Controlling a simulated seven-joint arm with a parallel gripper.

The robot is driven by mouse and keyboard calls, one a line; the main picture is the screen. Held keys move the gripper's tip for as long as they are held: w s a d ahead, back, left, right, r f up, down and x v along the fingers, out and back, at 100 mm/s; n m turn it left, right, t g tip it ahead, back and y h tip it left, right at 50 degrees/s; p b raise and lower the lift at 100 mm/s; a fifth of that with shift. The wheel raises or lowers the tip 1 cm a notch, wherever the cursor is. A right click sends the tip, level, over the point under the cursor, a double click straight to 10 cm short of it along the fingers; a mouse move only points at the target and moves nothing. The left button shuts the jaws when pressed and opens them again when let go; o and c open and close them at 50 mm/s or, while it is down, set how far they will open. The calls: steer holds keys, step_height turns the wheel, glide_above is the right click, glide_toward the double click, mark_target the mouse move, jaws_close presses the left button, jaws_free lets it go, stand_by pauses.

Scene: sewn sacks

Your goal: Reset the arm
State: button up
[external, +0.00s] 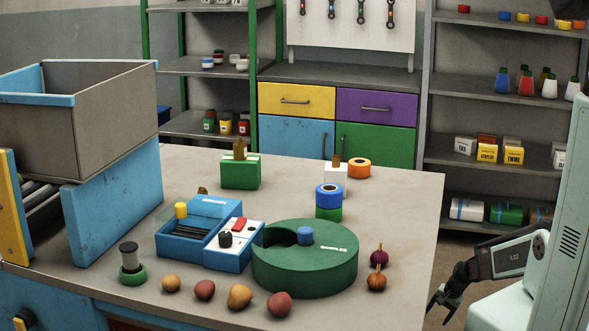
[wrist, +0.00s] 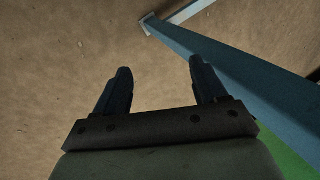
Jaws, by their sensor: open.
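My gripper (external: 441,303) is at the lower right in the external view, low beside the right edge of the table (external: 407,214). It is open and empty, with its fingers pointing down and left. In the wrist view my gripper (wrist: 157,82) shows two dark fingers apart, with bare brown floor (wrist: 95,45) beyond them. A blue beam (wrist: 230,72) runs diagonally past the right finger in the wrist view, and a green surface shows at the lower right.
On the table are a green round container (external: 305,272), a blue box (external: 192,232), several potatoes and onions, and tape rolls. A grey bin (external: 95,120) stands at the left. Shelves (external: 480,88) stand behind at the right. The table's right edge is bare.

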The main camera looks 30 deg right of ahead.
steer(key=s+a+n+g, duration=0.3)
steer(key=s+a+n, duration=0.1)
steer(key=s, duration=0.7)
steer(key=s+a+r+n+g+h, duration=0.1)
steer(key=s+a+n+g, duration=0.2)
steer(key=s+a, duration=0.4)
steer(key=s+a+r+n+g, duration=0.1)
steer(key=s+a+n+g, duration=0.2)
steer(key=s, duration=1.2)
steer(key=shift+s+a+n+g+h, duration=0.35)
steer(key=shift+a+n, duration=0.55)
steer(key=shift+a, duration=0.25)
